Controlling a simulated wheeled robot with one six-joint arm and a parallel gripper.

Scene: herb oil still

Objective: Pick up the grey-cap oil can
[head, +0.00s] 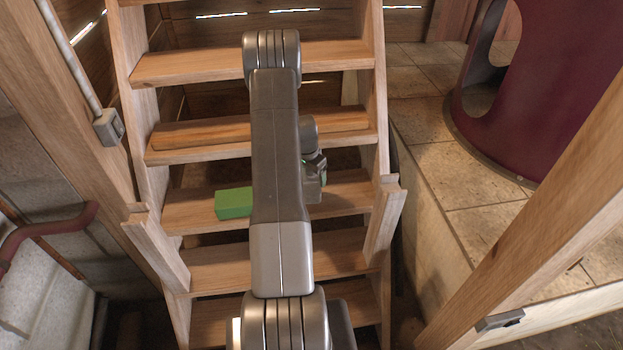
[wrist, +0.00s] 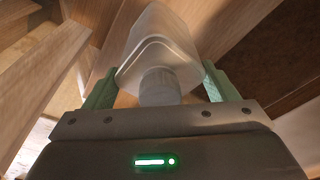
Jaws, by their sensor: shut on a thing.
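The cap points toward the wrist camera, and the far end of the can is out of sight. In the head view my gripper (head: 314,182) is mostly hidden behind my arm, in front of the wooden steps. The can cannot be made out there.
A green block (head: 234,204) lies on a step of the wooden stairs (head: 205,134), left of my arm. A tiled ledge (head: 425,140) with a dark red vessel (head: 550,90) stands at right. A wooden beam (head: 545,235) slants across the lower right. A red pipe (head: 50,228) is at left.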

